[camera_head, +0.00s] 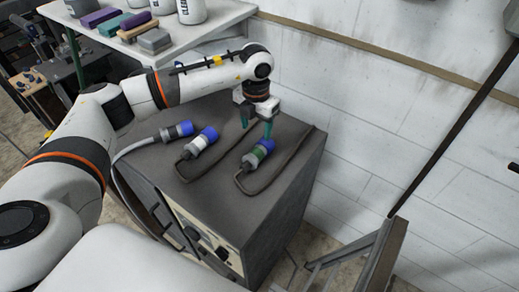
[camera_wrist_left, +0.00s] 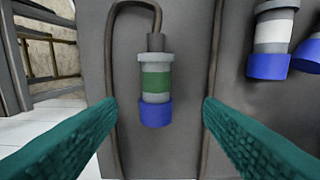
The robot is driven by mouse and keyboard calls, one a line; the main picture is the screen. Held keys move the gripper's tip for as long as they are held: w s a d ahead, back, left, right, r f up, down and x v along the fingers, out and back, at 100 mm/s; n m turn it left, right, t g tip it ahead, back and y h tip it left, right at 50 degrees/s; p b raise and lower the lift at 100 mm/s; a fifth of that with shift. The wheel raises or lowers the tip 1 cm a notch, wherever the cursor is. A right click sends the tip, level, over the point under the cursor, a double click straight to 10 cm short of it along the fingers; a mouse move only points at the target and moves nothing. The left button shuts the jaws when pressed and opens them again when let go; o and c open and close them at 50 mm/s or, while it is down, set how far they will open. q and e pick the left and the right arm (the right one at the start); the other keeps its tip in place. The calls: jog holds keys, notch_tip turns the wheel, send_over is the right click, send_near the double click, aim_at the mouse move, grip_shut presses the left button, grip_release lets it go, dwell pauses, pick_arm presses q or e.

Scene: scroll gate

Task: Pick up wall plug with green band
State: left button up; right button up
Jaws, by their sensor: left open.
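The wall plug with green band (camera_head: 260,153) lies on the dark cabinet top (camera_head: 229,121), nearest the wall side. It has a grey body, a green band and a blue end; its dark cable loops beside it. In the left wrist view the plug (camera_wrist_left: 156,84) appears upright in the picture, between my open fingers and beyond their tips. My left gripper (camera_head: 256,121) is open and empty, with teal fingers above the cabinet near the plug's blue end. The left wrist view shows both fingers (camera_wrist_left: 160,110) apart, not touching the plug. My right gripper is not in view.
A plug with a white band (camera_head: 201,141) and another blue-ended grey plug (camera_head: 177,131) lie to the left on the same cabinet. A white shelf (camera_head: 190,34) with bottles and coloured blocks stands behind. A white wall (camera_head: 400,110) is at right. A metal frame (camera_head: 375,262) stands at lower right.

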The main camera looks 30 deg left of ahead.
pick_arm(q)
jog(key=p, duration=0.1)
send_over(258, 149)
jog(key=f, duration=0.4)
jog(key=shift+a+f, duration=0.15)
jog(key=shift+a, duration=0.05)
jog(key=shift+d+f+p, duration=0.1)
jog(key=shift+f+p, duration=0.15)
jog(key=shift+p, duration=0.05)
notch_tip(258, 149, down, 4)
jog(key=shift+d+r+p, duration=0.15)
jog(key=shift+p, duration=0.65)
jog(key=shift+f, duration=0.5)
jog(key=shift+w, duration=0.1)
grip_shut()
jog(key=shift+r, duration=0.15)
notch_tip(258, 149, up, 10)
jog(key=b, duration=0.2)
jog(key=shift+b, duration=0.4)
